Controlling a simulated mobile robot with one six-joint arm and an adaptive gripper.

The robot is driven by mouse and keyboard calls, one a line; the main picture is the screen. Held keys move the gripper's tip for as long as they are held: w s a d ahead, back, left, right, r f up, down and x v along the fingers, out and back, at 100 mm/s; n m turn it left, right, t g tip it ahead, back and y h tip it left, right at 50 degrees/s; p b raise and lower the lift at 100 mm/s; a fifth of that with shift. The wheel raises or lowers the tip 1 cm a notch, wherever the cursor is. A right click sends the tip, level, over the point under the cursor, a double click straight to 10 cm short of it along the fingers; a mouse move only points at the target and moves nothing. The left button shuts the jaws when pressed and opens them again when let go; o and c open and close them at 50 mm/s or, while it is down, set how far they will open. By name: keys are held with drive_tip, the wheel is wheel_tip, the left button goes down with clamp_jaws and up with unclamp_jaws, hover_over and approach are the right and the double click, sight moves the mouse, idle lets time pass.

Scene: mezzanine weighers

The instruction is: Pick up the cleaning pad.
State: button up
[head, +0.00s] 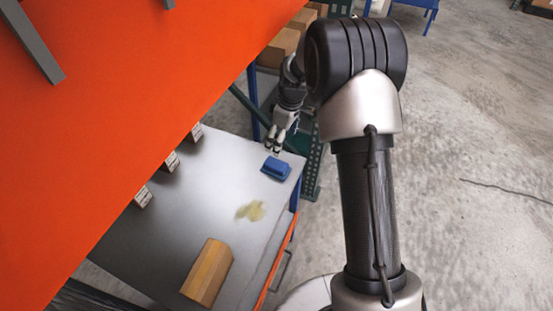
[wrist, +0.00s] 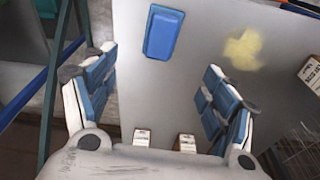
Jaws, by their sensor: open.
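The cleaning pad appears to be the blue block (head: 276,168), lying near the far right corner of the grey table (head: 150,240). In the wrist view the blue pad (wrist: 163,32) lies on the table beyond the fingertips, between the lines of the two fingers. My gripper (head: 275,147) is just past the pad in the head view, towards the table's far edge, and seems to be above the table. In the wrist view my gripper (wrist: 158,62) has its blue-padded fingers spread wide, with nothing between them. No contact with the pad shows.
A yellowish stain (head: 250,211) marks the table near the pad. A brown block (head: 208,272) lies at the near end. Small labelled boxes (head: 142,197) stand along the left, beneath a large orange panel (head: 120,90). A green rack post (head: 313,170) stands close beyond the table corner.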

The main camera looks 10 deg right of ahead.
drive_tip(key=b, duration=0.2)
approach(277, 164)
drive_tip(key=f, duration=0.3)
drive_tip(key=w+a+f, duration=0.1)
drive_tip(key=f, duration=0.1)
drive_tip(key=shift+f, duration=0.15)
drive_tip(key=shift+w+a+f+b, duration=0.15)
drive_tip(key=shift+f+b, duration=1)
drive_tip(key=shift+f, duration=1.35)
drive_tip(key=shift+f+b, duration=0.3)
drive_tip(key=shift+c, duration=0.5)
drive_tip(key=c, duration=1.1)
